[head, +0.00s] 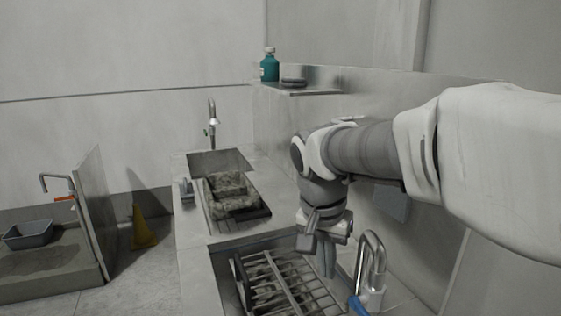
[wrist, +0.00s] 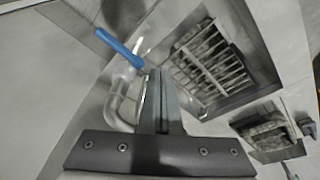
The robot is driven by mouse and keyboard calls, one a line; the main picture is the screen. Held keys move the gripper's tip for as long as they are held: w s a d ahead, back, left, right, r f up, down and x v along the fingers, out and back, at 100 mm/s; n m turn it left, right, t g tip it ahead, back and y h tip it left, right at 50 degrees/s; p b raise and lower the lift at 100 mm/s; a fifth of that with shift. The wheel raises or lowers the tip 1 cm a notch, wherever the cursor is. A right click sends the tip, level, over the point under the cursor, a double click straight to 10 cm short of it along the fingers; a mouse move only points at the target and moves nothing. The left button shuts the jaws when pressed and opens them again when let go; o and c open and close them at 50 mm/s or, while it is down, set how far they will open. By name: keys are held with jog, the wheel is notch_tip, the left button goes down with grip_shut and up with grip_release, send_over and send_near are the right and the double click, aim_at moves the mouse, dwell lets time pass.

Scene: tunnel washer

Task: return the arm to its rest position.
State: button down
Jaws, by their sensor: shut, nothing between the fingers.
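My gripper (head: 328,262) points down above the near sink, beside the near tap, at the end of my outstretched arm. In the wrist view its two fingers (wrist: 162,92) lie together, shut, with nothing between them. In the head view the fingers are partly hidden behind my wrist. The fingers appear apart from the wire rack (head: 285,290) in the near sink. The rack also shows in the wrist view (wrist: 208,62), with grey-brown items under its bars.
The near tap (head: 372,262) with a blue handle (head: 357,305) stands close to my gripper's right. A shelf (head: 305,91) holds a teal bottle (head: 269,66). A far tap (head: 212,118) and a black tray (head: 240,212) are farther back. A yellow cone (head: 143,230) stands on the floor.

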jog(key=s+d+n+t+y, duration=0.2)
jog(key=s+d+n+t, duration=0.3)
jog(key=s, duration=0.9)
notch_tip(320, 180, up, 12)
jog(key=g+p, duration=0.1)
jog(key=p, duration=1.1)
jog(key=shift+s+d+n, duration=0.4)
